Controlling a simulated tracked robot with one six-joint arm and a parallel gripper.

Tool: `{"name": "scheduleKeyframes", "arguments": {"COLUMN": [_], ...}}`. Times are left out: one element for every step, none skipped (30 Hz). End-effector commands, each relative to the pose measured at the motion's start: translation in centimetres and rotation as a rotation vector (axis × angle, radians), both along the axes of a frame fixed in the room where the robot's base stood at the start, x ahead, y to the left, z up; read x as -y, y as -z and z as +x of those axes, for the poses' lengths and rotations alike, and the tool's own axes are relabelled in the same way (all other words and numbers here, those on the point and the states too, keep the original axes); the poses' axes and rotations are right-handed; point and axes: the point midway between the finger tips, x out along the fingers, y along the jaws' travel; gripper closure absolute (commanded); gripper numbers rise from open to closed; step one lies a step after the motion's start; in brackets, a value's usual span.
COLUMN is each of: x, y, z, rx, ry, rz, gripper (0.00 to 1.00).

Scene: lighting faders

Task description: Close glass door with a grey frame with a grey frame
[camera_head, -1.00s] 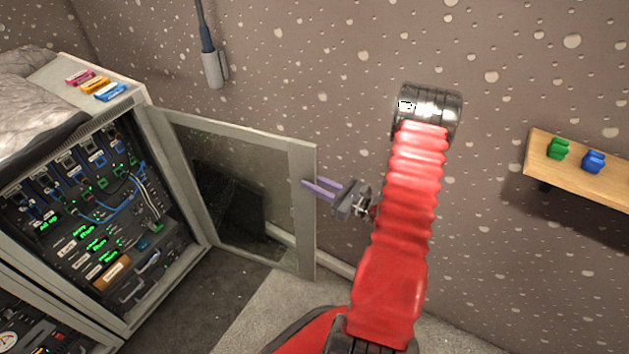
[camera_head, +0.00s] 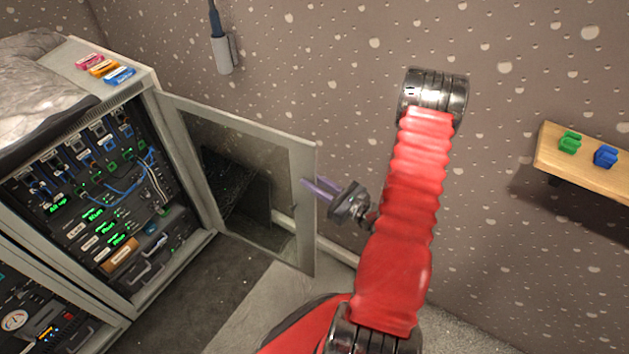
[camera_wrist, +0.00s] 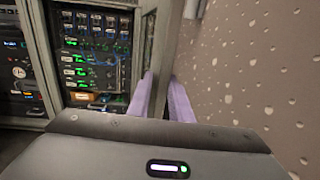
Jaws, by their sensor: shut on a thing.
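The glass door with a grey frame (camera_head: 301,208) stands open, swung out to the right of the equipment cabinet (camera_head: 152,100). My gripper (camera_head: 312,187) is at the free edge of the door, with its purple fingers pointing left. In the wrist view, the two purple fingers (camera_wrist: 158,98) lie on either side of the door's grey frame (camera_wrist: 163,62). The gripper is shut on that frame edge. The part of the frame between the fingertips is partly hidden.
The cabinet holds racks with green lit labels and blue cables. Coloured blocks (camera_head: 104,68) lie on its top. A wooden shelf (camera_head: 588,168) with a green and a blue piece is on the wall at right. Bare floor lies before the cabinet.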

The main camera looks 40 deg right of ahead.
Motion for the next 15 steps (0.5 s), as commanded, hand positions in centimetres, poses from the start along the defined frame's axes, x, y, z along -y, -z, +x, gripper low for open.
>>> {"name": "scheduleKeyframes", "arguments": {"x": [0.1, 0.1, 0.1, 0.1, 0.1, 0.1, 0.1, 0.0, -0.1, -0.2, -0.3, -0.5, -0.7, -0.9, -1.1], "y": [0.0, 0.0, 0.0, 0.0, 0.0, 0.0, 0.0, -0.1, 0.0, 0.0, 0.0, -0.1, -0.1, -0.1, -0.1], "z": [0.0, 0.0, 0.0, 0.0, 0.0, 0.0, 0.0, 0.0, 0.0, -0.1, -0.1, -0.2, -0.3, -0.3, -0.4], "rx": [0.001, 0.001, 0.001, 0.001, 0.001, 0.001, 0.001, 0.001, 0.002, 0.002, 0.002, 0.003, 0.002, 0.002, 0.002], "ry": [0.002, 0.002, 0.002, 0.002, 0.002, 0.003, 0.003, 0.004, 0.006, 0.008, 0.010, 0.014, 0.017, 0.019, 0.023], "rz": [-0.001, -0.001, -0.001, -0.001, -0.001, -0.001, -0.001, -0.001, 0.000, 0.000, 0.001, 0.002, 0.003, 0.003, 0.003], "gripper": [1.00, 1.00, 1.00, 1.00, 1.00, 1.00, 1.00, 1.00, 1.00, 1.00, 1.00, 1.00, 1.00, 1.00, 1.00]}}
